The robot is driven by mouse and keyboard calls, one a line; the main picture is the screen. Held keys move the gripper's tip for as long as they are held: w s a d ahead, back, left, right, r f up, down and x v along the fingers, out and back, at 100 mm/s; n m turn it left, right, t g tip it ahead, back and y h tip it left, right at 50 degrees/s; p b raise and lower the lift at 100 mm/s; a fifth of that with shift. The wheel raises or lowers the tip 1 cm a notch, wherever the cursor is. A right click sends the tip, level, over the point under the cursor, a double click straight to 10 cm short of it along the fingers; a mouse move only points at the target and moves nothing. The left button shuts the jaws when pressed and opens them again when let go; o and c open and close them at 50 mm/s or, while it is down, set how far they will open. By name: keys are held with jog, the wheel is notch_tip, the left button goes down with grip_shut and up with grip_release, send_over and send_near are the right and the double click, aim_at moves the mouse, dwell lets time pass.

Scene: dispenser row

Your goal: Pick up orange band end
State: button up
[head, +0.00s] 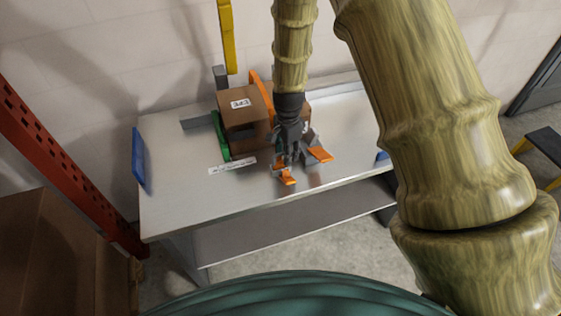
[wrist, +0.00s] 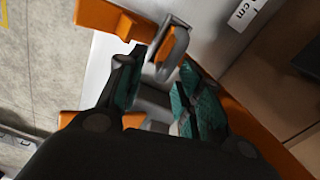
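The orange band end appears as a small orange piece (wrist: 165,48) by a grey loop (wrist: 176,42), just ahead of my fingertips in the wrist view. I cannot tell whether the fingers touch it. In the head view my gripper (head: 289,158) points down over the bench, beside the brown box (head: 242,118). Orange pieces show around it, one in front (head: 287,177) and one to the right (head: 320,154). In the wrist view my gripper (wrist: 162,64) is open, its teal-padded fingers apart. My gripper hides part of the grey holder in the head view.
A long orange strip (wrist: 262,122) runs beside the box in the wrist view. A green part (head: 220,136) stands left of the box, and a white label (head: 232,165) lies in front. The left bench top (head: 175,195) is clear. A blue panel (head: 138,158) stands at its left edge.

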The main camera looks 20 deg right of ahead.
jog(key=shift+f, duration=1.05)
jog(key=shift+c, duration=0.4)
grip_shut()
